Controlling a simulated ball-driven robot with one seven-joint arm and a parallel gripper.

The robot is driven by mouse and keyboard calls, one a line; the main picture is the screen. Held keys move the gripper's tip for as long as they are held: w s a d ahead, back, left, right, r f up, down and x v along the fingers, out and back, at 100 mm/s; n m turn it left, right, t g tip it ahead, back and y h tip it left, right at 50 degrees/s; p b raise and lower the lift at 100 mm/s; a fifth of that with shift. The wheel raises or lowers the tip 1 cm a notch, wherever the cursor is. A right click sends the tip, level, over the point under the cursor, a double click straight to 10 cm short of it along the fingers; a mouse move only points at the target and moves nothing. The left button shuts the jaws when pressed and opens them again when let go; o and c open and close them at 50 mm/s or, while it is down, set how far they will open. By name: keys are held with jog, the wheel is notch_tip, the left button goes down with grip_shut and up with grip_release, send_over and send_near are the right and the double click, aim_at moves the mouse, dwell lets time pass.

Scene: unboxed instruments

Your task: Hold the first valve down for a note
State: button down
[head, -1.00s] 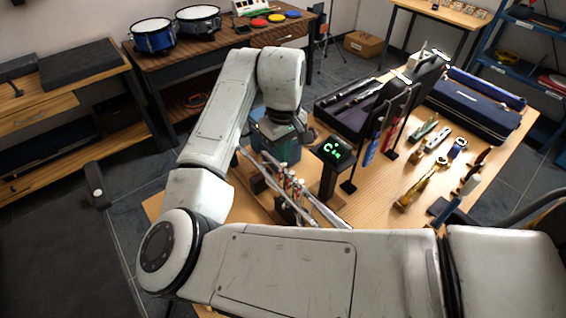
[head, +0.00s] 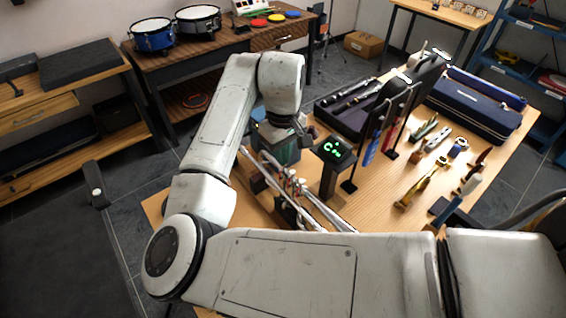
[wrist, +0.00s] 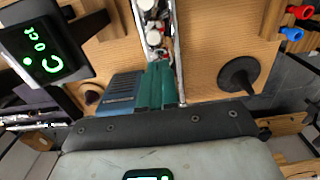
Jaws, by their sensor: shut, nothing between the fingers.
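A silvery trumpet-like instrument (head: 297,196) lies on a stand on the wooden table, partly hidden by my arm. Its valve cluster (wrist: 152,28) has pale round caps and red parts in the wrist view. My gripper (wrist: 159,66) has teal fingers, shut together with nothing between them. The fingertips overlap the near end of the valve row in the wrist view; I cannot tell whether they touch a valve or which one. In the head view my gripper (head: 285,156) is just behind the instrument. A black display (head: 334,151) beside it shows green characters starting with C.
An open dark case (head: 345,108) and upright dark stands are right of the display. Brass and small instrument parts (head: 425,182) lie at the table's right. A long navy case (head: 478,108) is at the back right. A round black base (wrist: 237,75) stands near the fingers.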

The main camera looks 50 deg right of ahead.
jog(key=shift+f+b, duration=0.35)
jog(key=shift+f, duration=0.6)
dwell(0.7)
notch_tip(320, 180, up, 7)
jog(key=p, duration=0.7)
jog(key=shift+r, duration=0.15)
dwell(1.8)
